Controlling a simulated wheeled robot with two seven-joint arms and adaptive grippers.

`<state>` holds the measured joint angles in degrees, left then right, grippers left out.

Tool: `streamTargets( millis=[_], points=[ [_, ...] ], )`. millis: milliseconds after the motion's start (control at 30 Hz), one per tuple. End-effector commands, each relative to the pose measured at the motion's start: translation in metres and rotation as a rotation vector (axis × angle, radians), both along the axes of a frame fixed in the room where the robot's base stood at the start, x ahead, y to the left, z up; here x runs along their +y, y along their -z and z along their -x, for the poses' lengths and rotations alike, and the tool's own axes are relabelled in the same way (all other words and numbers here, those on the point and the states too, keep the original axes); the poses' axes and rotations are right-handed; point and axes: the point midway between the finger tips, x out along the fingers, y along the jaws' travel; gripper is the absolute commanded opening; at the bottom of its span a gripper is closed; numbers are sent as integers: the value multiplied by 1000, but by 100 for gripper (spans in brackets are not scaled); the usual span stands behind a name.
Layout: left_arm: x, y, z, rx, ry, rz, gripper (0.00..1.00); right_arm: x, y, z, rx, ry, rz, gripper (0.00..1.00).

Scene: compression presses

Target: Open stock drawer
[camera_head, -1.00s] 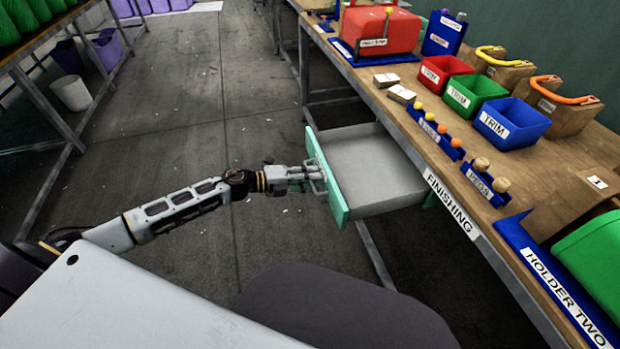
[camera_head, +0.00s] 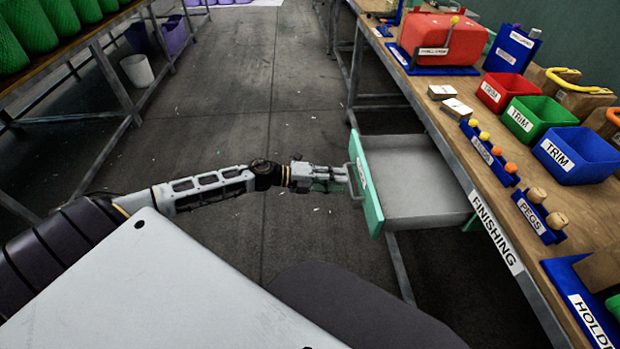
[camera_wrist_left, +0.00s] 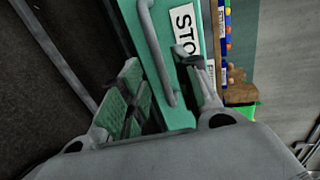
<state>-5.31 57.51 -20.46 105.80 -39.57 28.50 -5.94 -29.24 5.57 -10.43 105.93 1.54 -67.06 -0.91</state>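The stock drawer is pulled out from under the workbench, with its green front (camera_head: 372,205) facing left and its grey inside (camera_head: 425,170) bare. The metal bar handle (camera_head: 355,181) stands on the front; it also shows in the left wrist view (camera_wrist_left: 160,55), near a white label starting "STO" (camera_wrist_left: 184,30). My left gripper (camera_head: 340,178) is just left of the handle. In the left wrist view its fingers (camera_wrist_left: 168,92) are spread apart, with the handle bar seen between them and not clamped. My right gripper is not in view.
The workbench (camera_head: 450,125), with a "FINISHING" label, runs along the right. Red, green and blue trim bins and peg holders stand on it. A rack (camera_head: 95,60) and a white bucket (camera_head: 137,70) stand at the left. The floor (camera_head: 230,120) between is clear.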

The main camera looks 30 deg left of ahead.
Motion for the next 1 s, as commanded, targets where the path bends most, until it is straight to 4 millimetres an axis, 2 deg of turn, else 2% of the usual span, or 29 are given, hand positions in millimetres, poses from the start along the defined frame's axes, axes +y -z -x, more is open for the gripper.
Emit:
streamTargets(
  millis=[1000],
  points=[
    [47,-10,34,2,0,-1,32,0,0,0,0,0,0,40]
  ],
)
